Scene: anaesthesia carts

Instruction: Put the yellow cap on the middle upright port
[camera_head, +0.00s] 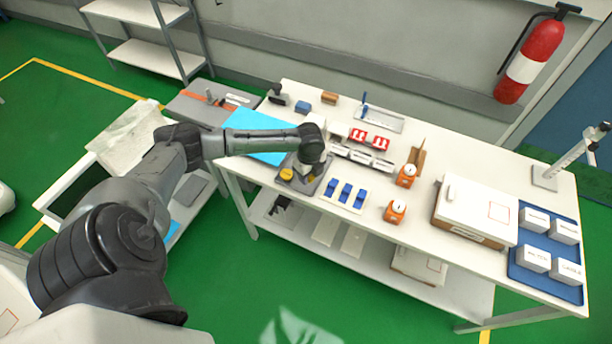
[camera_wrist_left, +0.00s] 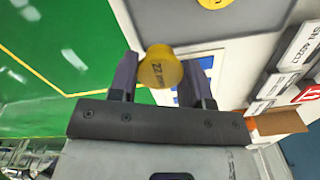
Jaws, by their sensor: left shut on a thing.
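My left gripper (camera_head: 305,170) is over a dark grey tray (camera_head: 304,187) near the front edge of the white table. In the left wrist view its two fingers (camera_wrist_left: 155,82) are shut on a yellow cap (camera_wrist_left: 160,68) marked with dark lettering. Another round yellow piece (camera_wrist_left: 213,2) is cut off at the top edge of that view. In the head view a yellow piece (camera_head: 287,174) shows at the left of the tray. I cannot make out the upright ports in either view. My right gripper is not in view.
On the table (camera_head: 470,172), a holder with blue pieces (camera_head: 346,194) stands right of the tray. A light-blue sheet (camera_head: 250,122) lies left.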

